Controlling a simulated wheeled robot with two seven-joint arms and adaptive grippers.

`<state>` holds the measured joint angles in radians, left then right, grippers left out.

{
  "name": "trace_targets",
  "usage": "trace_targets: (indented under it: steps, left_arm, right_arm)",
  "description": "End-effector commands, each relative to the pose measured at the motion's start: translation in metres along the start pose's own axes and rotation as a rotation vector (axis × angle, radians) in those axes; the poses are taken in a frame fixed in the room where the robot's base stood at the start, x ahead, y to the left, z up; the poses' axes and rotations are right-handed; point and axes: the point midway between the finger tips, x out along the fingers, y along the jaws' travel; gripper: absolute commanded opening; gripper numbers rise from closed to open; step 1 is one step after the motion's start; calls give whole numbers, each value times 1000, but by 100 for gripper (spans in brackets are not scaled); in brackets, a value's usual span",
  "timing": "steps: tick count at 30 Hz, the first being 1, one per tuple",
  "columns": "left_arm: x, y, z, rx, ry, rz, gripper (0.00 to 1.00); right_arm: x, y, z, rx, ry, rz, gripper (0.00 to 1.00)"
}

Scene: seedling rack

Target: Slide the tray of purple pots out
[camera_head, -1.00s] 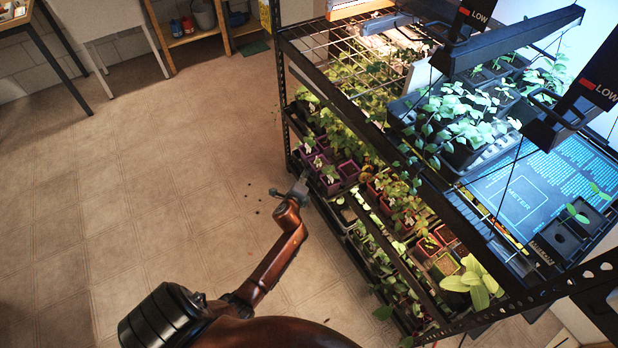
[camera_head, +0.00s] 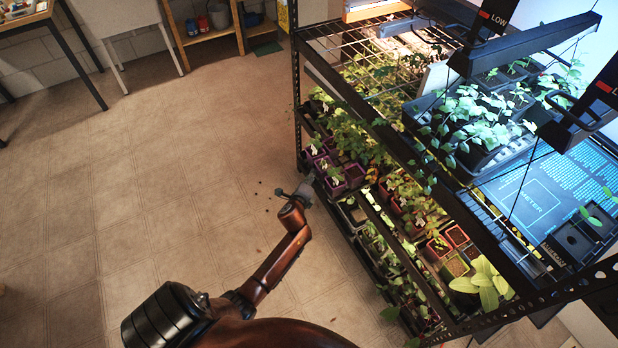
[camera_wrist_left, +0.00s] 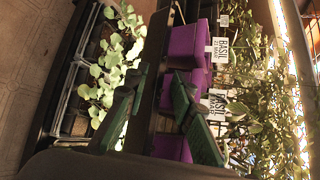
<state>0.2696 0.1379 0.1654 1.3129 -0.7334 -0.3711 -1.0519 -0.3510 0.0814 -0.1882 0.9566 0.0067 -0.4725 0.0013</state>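In the left wrist view the purple pots (camera_wrist_left: 184,46) carry labels reading "BASIL". A dark edge (camera_wrist_left: 152,82) runs along their front; I cannot tell whether it is the tray's rim or the shelf's. My left gripper (camera_head: 312,184) is at the front of these pots. In the left wrist view its fingers (camera_wrist_left: 158,103) are apart, with the dark edge between them; contact cannot be made out. My right gripper is out of view.
The black metal rack (camera_head: 298,95) has a top level with seedlings under lamps (camera_head: 525,45). Reddish pots (camera_head: 440,245) stand farther right on the pots' level, and white-lined trays of seedlings (camera_wrist_left: 85,95) lie below.

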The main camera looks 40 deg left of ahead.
Motion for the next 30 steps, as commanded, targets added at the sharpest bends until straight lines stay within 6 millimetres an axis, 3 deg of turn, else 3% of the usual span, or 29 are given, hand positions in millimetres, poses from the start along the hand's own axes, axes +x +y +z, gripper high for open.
trace_targets:
  steps: [14, 30]
  left_arm:
    - [-8, 0, 2, -1, -3, -1, 30]
    - [-104, 1, 1, -2, 0, 0, 30]
  right_arm:
    - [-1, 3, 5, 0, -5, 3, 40]
    - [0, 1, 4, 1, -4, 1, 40]
